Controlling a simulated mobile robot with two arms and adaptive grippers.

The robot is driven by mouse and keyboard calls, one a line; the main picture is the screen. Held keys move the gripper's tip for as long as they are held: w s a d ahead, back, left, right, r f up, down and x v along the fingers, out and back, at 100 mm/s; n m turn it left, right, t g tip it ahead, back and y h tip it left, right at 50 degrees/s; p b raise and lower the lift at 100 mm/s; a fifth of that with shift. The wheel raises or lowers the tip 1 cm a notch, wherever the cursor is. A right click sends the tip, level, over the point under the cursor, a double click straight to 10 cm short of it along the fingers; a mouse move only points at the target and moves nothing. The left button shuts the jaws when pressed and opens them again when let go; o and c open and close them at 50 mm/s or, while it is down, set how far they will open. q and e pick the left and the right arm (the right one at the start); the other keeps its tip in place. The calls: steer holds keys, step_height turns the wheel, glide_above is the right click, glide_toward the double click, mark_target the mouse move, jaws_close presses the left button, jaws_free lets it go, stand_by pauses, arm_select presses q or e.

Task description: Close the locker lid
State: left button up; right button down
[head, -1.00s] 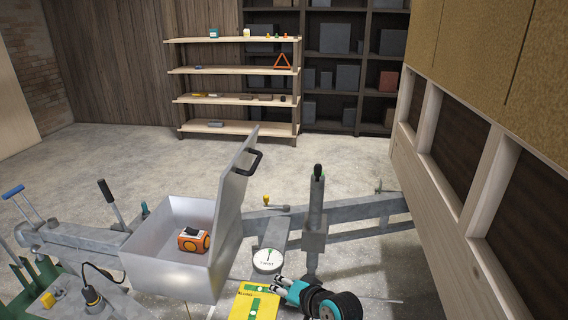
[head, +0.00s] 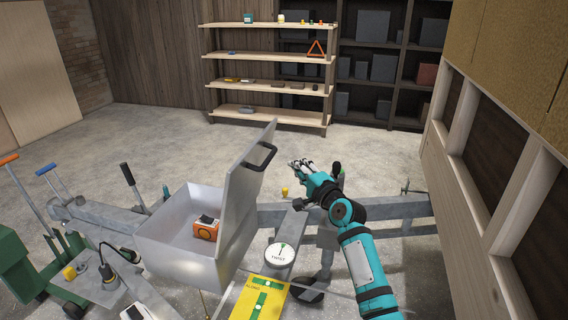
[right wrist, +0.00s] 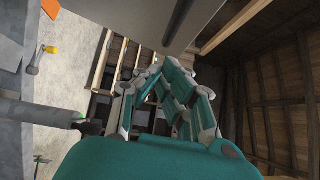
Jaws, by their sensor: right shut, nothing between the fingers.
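The grey metal locker (head: 180,245) stands on the trailer frame with its lid (head: 240,190) raised, hinged on its right side and tilted a little to the right. A black handle (head: 261,157) sits on the lid's outer face. An orange tape measure (head: 206,228) lies inside the locker. My right gripper (head: 300,165) is shut and empty, to the right of the lid and apart from it in the head view. In the right wrist view its fingers (right wrist: 160,75) are closed together, with a grey panel above them. My left gripper is not in view.
A grey trailer beam (head: 385,207) runs behind my right arm. A wooden-framed wall (head: 470,170) stands on the right. A shelf (head: 268,87) is at the back, with open floor before it.

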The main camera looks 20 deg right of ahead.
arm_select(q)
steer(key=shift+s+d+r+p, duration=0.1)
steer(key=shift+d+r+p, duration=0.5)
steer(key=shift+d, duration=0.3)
arm_select(e)
steer(key=w+a, duration=0.2)
steer(key=a, duration=0.1)
steer(key=shift+w+a+r, duration=0.15)
steer(key=shift+w+a, duration=0.15)
steer(key=shift+w, duration=0.05)
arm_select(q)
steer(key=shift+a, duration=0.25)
